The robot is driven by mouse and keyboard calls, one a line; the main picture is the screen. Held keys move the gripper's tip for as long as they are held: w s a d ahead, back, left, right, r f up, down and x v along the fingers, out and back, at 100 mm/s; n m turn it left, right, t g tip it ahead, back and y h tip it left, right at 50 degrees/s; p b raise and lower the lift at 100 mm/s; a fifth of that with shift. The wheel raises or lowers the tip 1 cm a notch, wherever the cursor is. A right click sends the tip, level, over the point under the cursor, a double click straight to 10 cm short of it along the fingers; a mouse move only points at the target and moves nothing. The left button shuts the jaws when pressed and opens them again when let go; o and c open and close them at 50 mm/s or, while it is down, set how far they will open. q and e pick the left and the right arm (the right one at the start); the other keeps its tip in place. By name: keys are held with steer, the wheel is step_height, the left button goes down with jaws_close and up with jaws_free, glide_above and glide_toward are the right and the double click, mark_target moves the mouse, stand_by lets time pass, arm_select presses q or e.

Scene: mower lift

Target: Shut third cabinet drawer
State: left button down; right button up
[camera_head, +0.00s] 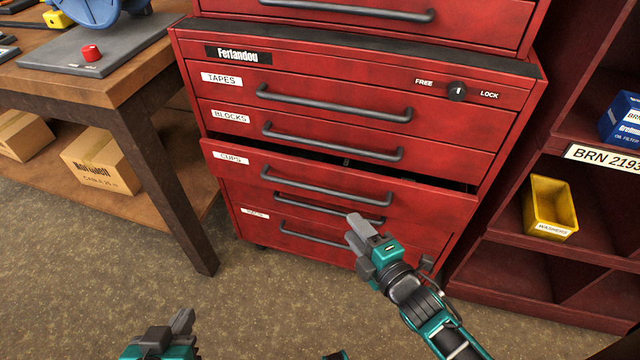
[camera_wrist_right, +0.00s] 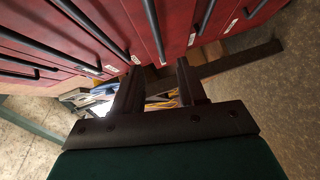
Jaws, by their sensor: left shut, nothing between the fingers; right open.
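The red cabinet (camera_head: 330,70) has a stack of drawers with grey bar handles. The third drawer (camera_head: 415,200), labelled CUPS, stands out a short way, with a dark gap along its top edge. Its handle (camera_head: 320,190) runs across its front. My right gripper (camera_head: 357,232) is in front of the lower drawers, below and right of that handle, and looks apart from it. In the right wrist view its two fingers (camera_wrist_right: 157,90) are spread and empty, with drawer fronts beyond. My left gripper (camera_head: 182,325) is shut and empty at the bottom left, away from the cabinet.
A wooden workbench (camera_head: 130,75) stands left of the cabinet, with cardboard boxes (camera_head: 100,160) on its lower shelf. A dark red shelf unit (camera_head: 510,265) with a yellow bin (camera_head: 550,207) stands close on the right. The floor (camera_head: 110,255) before the cabinet is clear.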

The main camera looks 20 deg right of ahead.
mark_target(325, 193)
steer(key=b+x, duration=0.1)
steer(key=x, duration=0.3)
steer(key=b+x, duration=0.1)
steer(key=x, duration=0.3)
steer(key=b+x, duration=0.1)
steer(key=x, duration=0.3)
steer(key=shift+w+r+b, duration=0.2)
steer(key=shift+w+b, duration=0.1)
steer(key=shift+w, duration=0.1)
steer(key=c, duration=0.7)
jaws_close()
